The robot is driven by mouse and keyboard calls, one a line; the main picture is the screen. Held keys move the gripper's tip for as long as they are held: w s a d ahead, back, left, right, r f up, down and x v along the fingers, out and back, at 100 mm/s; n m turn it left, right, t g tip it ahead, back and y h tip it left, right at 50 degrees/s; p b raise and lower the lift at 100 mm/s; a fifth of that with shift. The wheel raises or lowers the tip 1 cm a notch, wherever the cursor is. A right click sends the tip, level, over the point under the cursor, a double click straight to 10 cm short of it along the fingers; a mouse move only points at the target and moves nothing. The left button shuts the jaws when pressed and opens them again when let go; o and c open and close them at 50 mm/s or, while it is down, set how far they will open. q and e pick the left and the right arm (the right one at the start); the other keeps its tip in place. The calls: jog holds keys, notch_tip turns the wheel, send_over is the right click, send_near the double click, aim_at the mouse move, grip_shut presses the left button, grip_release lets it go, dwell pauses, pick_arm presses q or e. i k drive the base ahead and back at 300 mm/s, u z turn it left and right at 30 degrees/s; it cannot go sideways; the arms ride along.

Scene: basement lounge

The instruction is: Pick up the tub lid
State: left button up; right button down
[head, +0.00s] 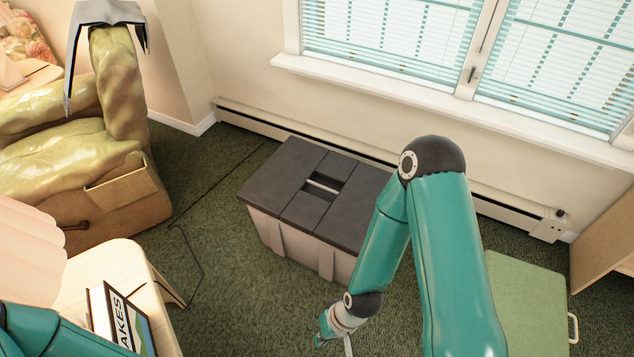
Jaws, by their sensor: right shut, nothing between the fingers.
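The tub lid (290,210) is dark grey with a slot near its middle. It lies flat on top of a pale tub (287,243) on the green carpet, in the middle of the head view. My right arm comes down in front of the lid and hides its right part. My right gripper (332,338) is low at the bottom edge, in front of the tub and apart from the lid. It is shut and empty, and partly cut off by the frame. My left arm shows only at the lower left corner; its gripper is out of view.
A pale wooden table (105,262) with a book (120,318) stands at lower left. A yellow-green armchair (60,160) is at far left. A green box-like piece (525,300) stands at lower right. A baseboard heater (250,118) and wall are behind the tub. A thin cord (192,240) crosses the carpet.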

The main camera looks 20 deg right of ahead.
aim_at(328, 195)
jog(key=u, duration=0.45)
jog(key=i, duration=0.3)
jog(key=z, duration=2.1)
jog(key=i, duration=1)
jog(key=u, duration=0.2)
